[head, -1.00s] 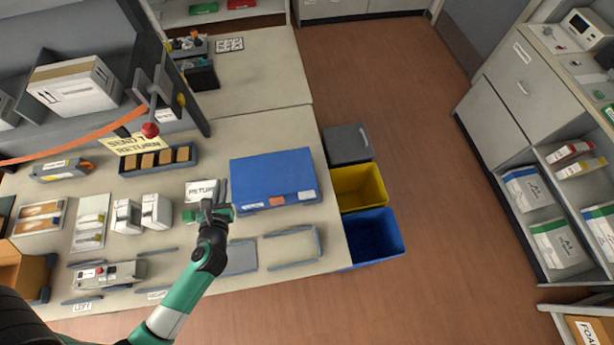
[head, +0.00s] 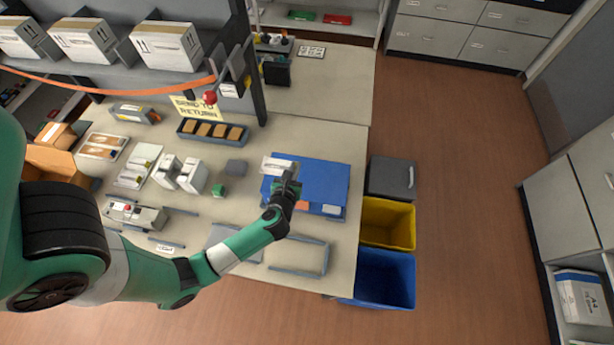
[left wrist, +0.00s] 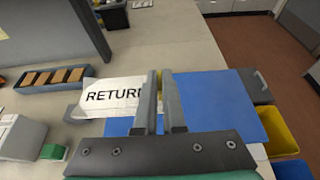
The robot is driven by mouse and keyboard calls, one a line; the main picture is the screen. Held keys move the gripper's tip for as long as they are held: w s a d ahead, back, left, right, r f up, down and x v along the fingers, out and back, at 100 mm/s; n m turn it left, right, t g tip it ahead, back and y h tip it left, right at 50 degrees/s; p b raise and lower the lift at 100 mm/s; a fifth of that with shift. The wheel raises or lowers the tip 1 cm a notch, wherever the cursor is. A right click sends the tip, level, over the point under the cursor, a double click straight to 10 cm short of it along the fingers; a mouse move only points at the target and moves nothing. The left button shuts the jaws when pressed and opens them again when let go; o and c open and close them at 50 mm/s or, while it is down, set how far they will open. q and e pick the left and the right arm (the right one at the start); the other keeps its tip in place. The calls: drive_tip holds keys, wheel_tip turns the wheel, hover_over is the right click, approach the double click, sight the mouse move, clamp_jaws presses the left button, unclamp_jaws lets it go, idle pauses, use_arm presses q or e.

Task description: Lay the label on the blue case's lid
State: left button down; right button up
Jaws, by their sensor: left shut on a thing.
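The white label (head: 276,165), printed "RETUR…" in the left wrist view (left wrist: 108,97), is pinched in my left gripper (head: 290,177). The blue case (head: 328,182) lies shut on the bench, its lid flat and blue. The label is at the lid's left part and sticks out past its left edge; I cannot tell whether it touches the lid. In the left wrist view the gripper's fingers (left wrist: 158,103) stand over the blue lid (left wrist: 215,100) and hide the label's right end. My right gripper is not in view.
A grey block (head: 236,167) and a small green block (head: 218,190) stand left of the case. A tray of brown pieces (head: 212,131) is behind them. Yellow (head: 388,222) and blue (head: 384,278) bins stand beyond the bench's right edge.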

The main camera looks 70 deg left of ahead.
use_arm(q)
drive_tip(key=b, duration=0.3)
hover_over(308, 179)
drive_tip(key=f, duration=0.5)
drive_tip(key=shift+s+d+f, duration=0.15)
drive_tip(key=shift+s, duration=0.2)
drive_tip(key=shift+w+f, duration=0.1)
drive_tip(key=shift+w, duration=0.1)
drive_tip(key=f, duration=0.2)
drive_tip(key=f+b, duration=0.1)
drive_tip(key=shift+w+f, duration=0.2)
drive_tip(key=shift+f, duration=0.15)
drive_tip(key=shift+r, duration=0.1)
drive_tip(key=shift+f+b, duration=0.3)
drive_tip(key=shift+b, duration=0.1)
drive_tip(key=c, duration=1)
unclamp_jaws()
drive_tip(key=shift+r, duration=0.1)
